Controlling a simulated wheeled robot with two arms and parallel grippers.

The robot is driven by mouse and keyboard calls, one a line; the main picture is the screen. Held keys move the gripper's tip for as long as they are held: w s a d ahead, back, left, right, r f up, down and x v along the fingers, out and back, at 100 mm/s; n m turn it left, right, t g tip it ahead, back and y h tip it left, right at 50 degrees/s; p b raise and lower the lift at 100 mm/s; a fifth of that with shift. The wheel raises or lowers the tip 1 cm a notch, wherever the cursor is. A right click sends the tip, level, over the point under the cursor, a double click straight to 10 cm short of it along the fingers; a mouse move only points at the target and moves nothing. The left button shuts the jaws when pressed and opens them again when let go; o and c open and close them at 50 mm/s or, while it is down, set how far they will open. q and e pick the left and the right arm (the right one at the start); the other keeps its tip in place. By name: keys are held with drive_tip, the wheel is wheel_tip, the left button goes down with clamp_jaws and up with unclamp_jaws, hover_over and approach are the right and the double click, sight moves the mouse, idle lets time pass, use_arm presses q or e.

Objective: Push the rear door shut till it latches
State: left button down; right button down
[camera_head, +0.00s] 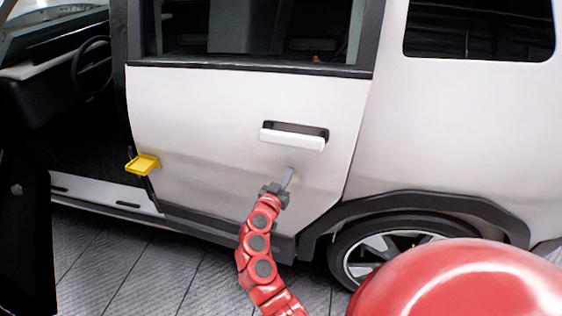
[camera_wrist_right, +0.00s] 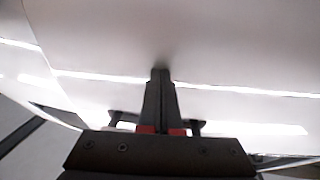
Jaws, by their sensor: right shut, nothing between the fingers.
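The white rear door (camera_head: 200,120) of the car fills the middle of the head view. Its window frame is dark, and a white handle (camera_head: 292,139) sits at its upper right. The door looks nearly in line with the body panel to its right; whether it is latched cannot be told. My right gripper (camera_head: 287,178) is shut and empty, with its fingertips at the door panel just below the handle. In the right wrist view, the shut fingers (camera_wrist_right: 160,78) point at the white panel (camera_wrist_right: 230,60) and seem to touch it. My left gripper is not in view.
The front doorway at left is open, with a steering wheel (camera_head: 91,62) inside and a dark front door (camera_head: 25,220) at the left edge. A yellow bracket (camera_head: 143,164) sticks out near the rear door's front edge. The rear wheel (camera_head: 385,255) is at lower right.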

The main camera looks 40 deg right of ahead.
sight(293, 166)
drive_tip(key=shift+d, duration=0.1)
drive_tip(key=shift+w+d+n+t+y+b, duration=0.2)
drive_tip(key=shift+w+d+b, duration=0.2)
drive_tip(key=shift+d, duration=0.25)
drive_tip(key=shift+w+d+n+t+y+b, duration=0.1)
drive_tip(key=shift+w+d+t+b, duration=0.15)
drive_tip(key=shift+w+d, duration=0.35)
drive_tip(key=shift+s+d, duration=0.1)
drive_tip(key=shift+t+b+x, duration=0.25)
drive_tip(key=shift+b+x, duration=0.3)
drive_tip(key=shift+x, duration=0.45)
drive_tip(key=shift+w+d+n, duration=0.3)
drive_tip(key=shift+d, duration=0.15)
drive_tip(key=shift+w+d+r, duration=0.1)
drive_tip(key=shift+w+d, duration=0.05)
drive_tip(key=shift+s+a+b, duration=0.25)
drive_tip(key=shift+a+b, duration=0.1)
drive_tip(key=shift+a, duration=0.1)
drive_tip(key=b+v, duration=0.2)
drive_tip(key=v, duration=0.7)
drive_tip(key=shift+b, duration=0.4)
